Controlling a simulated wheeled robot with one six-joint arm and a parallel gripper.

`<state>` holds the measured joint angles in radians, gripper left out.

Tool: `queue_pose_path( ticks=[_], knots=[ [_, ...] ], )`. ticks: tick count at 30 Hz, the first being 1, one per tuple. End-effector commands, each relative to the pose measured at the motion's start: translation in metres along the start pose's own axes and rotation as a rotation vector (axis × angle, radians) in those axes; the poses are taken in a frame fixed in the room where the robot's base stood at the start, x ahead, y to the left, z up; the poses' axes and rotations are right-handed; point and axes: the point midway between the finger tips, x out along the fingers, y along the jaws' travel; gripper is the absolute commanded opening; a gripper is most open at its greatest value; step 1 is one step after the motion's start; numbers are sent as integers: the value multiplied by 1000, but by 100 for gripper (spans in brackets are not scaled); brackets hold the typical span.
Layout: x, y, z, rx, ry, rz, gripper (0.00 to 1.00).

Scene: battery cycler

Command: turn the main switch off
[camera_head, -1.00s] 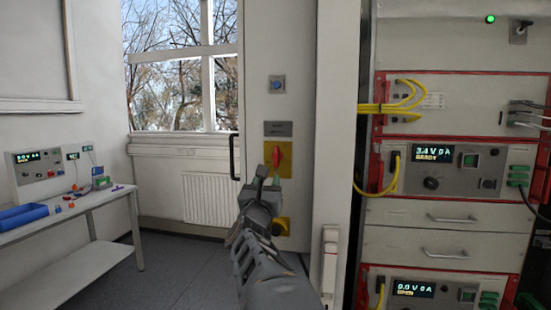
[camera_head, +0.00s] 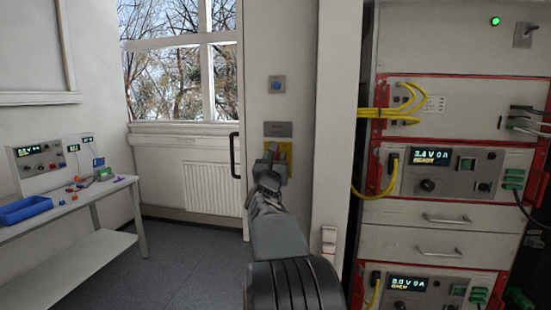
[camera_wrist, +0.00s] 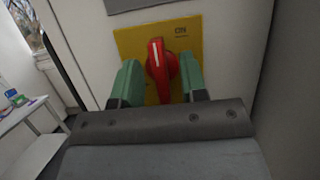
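The main switch is a red rotary handle (camera_wrist: 161,66) on a yellow plate (camera_wrist: 138,42), seen in the wrist view. The handle stands about upright, its white line tilted slightly, with "ON" printed at the plate's upper right. My gripper (camera_wrist: 160,84) is open, with one green finger to the left and one to the right of the red handle. A gap shows on each side, narrower on the right. In the head view my gripper (camera_head: 271,158) covers most of the yellow plate (camera_head: 286,147), and the handle is largely hidden there.
A blue button (camera_head: 277,84) and a grey label (camera_head: 278,129) are on the same panel above the switch. A black door handle (camera_head: 235,155) is to its left. The equipment rack (camera_head: 436,100) stands at right, a bench (camera_head: 90,202) at left.

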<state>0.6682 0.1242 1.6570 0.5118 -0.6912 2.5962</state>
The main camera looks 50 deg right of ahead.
Motion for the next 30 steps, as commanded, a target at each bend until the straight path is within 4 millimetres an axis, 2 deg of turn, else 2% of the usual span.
queue_pose_path(
  ticks=[5,17,30],
  knots=[
    [0,0,0,0,0,0,39],
    [0,0,0,0,0,0,1],
    [-2,0,-4,-53,-3,24,0]
  ],
)
